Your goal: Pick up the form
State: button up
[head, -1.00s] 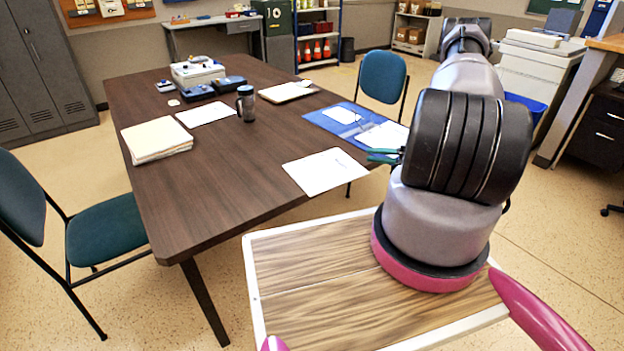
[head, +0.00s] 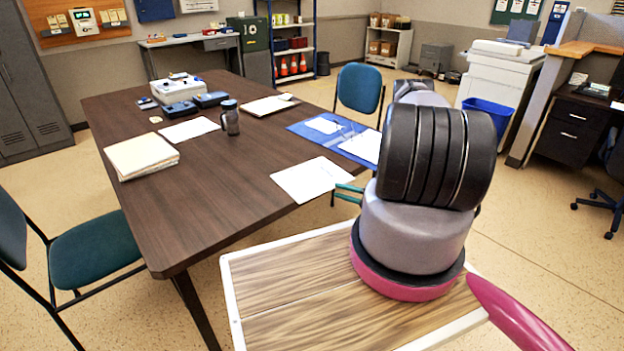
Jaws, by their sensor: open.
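Several white sheets lie on the dark table (head: 205,205), and I cannot tell for sure which is the form. The nearest white sheet (head: 312,180) lies flat at the table's right edge, with faint marks on it. Other sheets are a white page (head: 190,130) near the mug and papers on a blue folder (head: 299,129).
A stack of cream folders (head: 141,156), a dark mug (head: 230,117) and a white device (head: 178,88) stand on the table. Teal chairs are at the left (head: 85,243) and at the far right side (head: 360,88). Open floor (head: 545,230) lies to the right.

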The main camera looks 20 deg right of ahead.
aim_at(333, 187)
jog(key=shift+r+x, duration=0.2)
jog(key=shift+x, duration=1.6)
jog(key=shift+w, duration=0.1)
grip_shut()
